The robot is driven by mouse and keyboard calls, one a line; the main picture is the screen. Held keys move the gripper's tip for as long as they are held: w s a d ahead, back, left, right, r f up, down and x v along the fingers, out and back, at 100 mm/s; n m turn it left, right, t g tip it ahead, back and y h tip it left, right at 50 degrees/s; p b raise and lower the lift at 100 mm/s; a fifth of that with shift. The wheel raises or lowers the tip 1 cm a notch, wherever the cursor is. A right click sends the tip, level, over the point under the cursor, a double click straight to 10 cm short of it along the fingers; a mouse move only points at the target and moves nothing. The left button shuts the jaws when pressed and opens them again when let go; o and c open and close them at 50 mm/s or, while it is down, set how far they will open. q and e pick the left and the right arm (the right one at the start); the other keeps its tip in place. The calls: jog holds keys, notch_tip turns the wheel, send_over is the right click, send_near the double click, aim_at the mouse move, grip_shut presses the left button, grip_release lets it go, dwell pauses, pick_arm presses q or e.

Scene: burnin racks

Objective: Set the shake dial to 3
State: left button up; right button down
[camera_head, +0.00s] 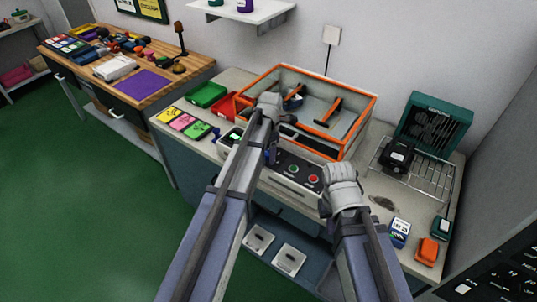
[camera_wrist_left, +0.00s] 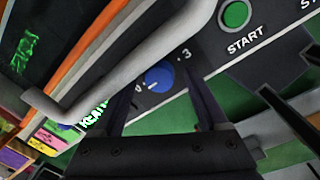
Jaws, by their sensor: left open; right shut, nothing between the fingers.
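The shake dial is a round blue knob (camera_wrist_left: 158,78) on the dark front panel in the left wrist view, with a "3" printed at its upper right. Another mark at its left is partly hidden, and I cannot read its setting for sure. My left gripper (camera_wrist_left: 162,100) is open, its two dark fingers on either side of the dial in this view; I cannot tell whether they touch it. In the head view my left gripper (camera_head: 271,108) is over the orange-framed shaker's front and the dial is hidden. My right gripper (camera_head: 341,178) is shut and empty, right of the panel.
A green START button (camera_wrist_left: 235,14) sits right of the dial. The orange-framed box (camera_head: 352,132) has a grey bar along its front. A green tray (camera_head: 207,94) stands left. A wire rack (camera_head: 432,181) and a teal unit (camera_head: 435,120) stand right.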

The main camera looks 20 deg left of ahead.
pick_arm(q)
jog(key=shift+c, duration=0.4)
grip_shut()
